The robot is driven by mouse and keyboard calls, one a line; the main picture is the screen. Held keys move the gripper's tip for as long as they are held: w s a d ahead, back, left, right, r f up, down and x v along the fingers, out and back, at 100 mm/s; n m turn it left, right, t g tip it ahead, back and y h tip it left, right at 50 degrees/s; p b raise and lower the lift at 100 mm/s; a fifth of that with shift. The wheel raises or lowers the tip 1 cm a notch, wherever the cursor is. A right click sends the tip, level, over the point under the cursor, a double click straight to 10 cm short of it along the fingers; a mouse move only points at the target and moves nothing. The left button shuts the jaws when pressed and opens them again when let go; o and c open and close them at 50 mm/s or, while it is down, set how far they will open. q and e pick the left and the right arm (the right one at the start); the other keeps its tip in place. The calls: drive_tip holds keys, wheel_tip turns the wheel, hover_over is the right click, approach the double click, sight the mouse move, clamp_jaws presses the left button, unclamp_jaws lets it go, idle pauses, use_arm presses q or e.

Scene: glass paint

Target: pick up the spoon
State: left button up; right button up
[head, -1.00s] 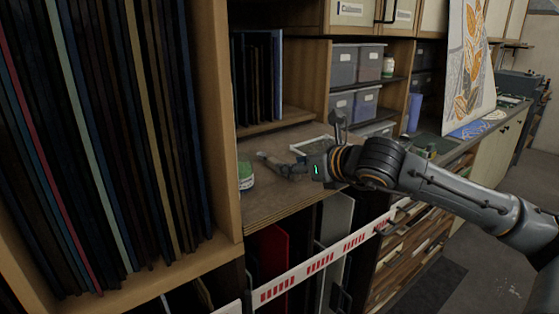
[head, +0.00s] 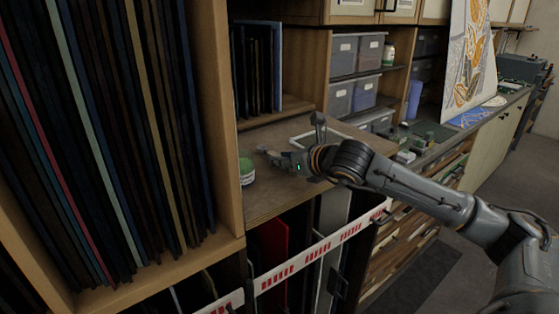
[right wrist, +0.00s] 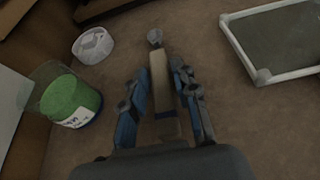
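The spoon (right wrist: 160,85) shows in the right wrist view as a long pale handle with a small grey rounded end, lying on the brown counter. My right gripper (right wrist: 160,82) is open, with one blue-grey finger on each side of the handle and narrow gaps showing. The near part of the spoon is hidden by the gripper body. In the head view my right gripper (head: 272,156) is low over the counter, right of a green-topped jar; I cannot make out the spoon there. My left gripper is not in view.
A light-framed panel (right wrist: 262,40) lies to the right. A tall rack of sheets (head: 110,140) borders the left.

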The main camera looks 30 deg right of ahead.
clamp_jaws()
drive_tip(key=shift+r, duration=0.1)
drive_tip(key=shift+r+b, duration=0.5)
drive_tip(key=shift+b, duration=0.05)
drive_tip(key=s+r+b, duration=0.1)
drive_tip(key=r, duration=0.1)
drive_tip(key=s+r+b, duration=0.1)
drive_tip(key=r, duration=0.1)
drive_tip(key=s+r+b, duration=0.1)
drive_tip(key=s+r, duration=0.1)
drive_tip(key=r, duration=0.1)
drive_tip(key=b+v, duration=0.3)
drive_tip(key=v, duration=0.8)
drive_tip(key=shift+a+r+b, duration=0.3)
drive_tip(key=shift+a+b, duration=0.1)
drive_tip(key=shift+a, duration=0.35)
